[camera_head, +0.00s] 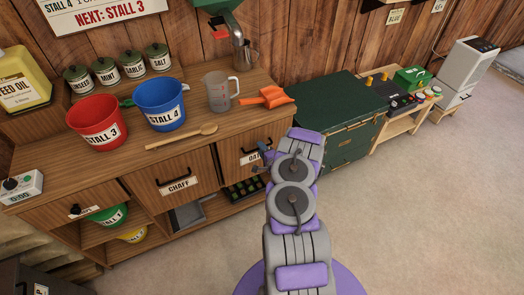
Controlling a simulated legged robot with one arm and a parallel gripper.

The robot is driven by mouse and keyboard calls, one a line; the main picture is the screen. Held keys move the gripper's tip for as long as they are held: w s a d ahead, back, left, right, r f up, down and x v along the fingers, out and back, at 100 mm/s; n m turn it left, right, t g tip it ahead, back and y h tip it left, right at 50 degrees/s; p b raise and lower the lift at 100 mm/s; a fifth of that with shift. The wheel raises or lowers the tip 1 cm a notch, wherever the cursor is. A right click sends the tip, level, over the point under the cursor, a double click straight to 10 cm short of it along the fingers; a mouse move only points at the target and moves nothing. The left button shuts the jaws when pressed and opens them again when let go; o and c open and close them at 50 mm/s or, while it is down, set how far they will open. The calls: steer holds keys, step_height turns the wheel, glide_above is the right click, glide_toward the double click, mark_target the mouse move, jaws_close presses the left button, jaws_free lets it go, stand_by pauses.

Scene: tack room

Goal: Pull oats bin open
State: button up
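The oats bin (231,157) is the right-hand wooden bin front in the counter, with a white label of which only the first letters show. Its front looks flush with the counter, so it appears closed. My purple and grey arm comes up from the bottom and covers the bin's right side. My gripper (261,158) is at the bin front by the label, largely hidden behind my arm. I cannot tell whether its fingers touch the handle or are open or shut.
The chaff bin (160,178) is left of the oats bin. On the counter stand a red bucket (97,122), a blue bucket (160,104), a measuring jug (217,93), an orange scoop (265,96) and a wooden spoon (181,137). A green chest (335,115) stands right. Floor at right is clear.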

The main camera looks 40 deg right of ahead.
jaws_close()
steer(key=shift+a+f, duration=0.1)
stand_by(0.5)
